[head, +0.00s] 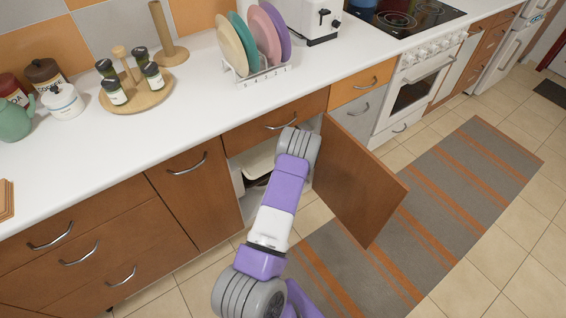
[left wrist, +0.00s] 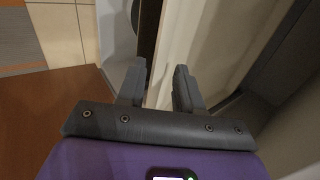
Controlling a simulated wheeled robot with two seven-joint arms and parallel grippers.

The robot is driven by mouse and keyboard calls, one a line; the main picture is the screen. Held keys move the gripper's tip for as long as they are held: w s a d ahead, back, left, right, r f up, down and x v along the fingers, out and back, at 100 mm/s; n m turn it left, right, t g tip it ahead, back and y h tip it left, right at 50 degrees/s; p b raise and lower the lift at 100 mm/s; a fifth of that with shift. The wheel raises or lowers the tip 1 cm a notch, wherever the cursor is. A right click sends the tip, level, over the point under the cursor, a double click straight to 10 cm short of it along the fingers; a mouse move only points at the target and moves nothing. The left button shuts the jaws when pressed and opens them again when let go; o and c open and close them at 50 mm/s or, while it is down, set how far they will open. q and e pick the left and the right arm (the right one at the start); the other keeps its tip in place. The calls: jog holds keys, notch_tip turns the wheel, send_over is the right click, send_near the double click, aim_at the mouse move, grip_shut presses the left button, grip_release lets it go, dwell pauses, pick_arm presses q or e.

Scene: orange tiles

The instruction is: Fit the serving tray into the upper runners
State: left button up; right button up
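A pale flat piece with a rounded edge (head: 260,158) shows inside the open cabinet in the head view; it may be the serving tray, but most of it is hidden behind my arm. My left arm reaches into the cabinet opening, and its gripper is hidden in the head view. In the left wrist view my left gripper (left wrist: 159,88) has its two fingers apart, with nothing clearly held between them. A cream surface (left wrist: 195,45) with a dark edge runs beyond the fingers. I cannot make out the upper runners. My right gripper is not in view.
The brown cabinet door (head: 358,185) stands open to the right of my arm; it also shows in the left wrist view (left wrist: 45,125). A closed drawer (head: 262,128) is above the opening. The striped rug (head: 440,200) and tiled floor in front are clear.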

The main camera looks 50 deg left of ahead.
pick_arm(q)
jog(key=shift+o, duration=0.4)
jog(key=p+v, duration=0.2)
jog(key=v, duration=0.5)
jog(key=shift+r, duration=0.25)
jog(key=shift+d, duration=0.2)
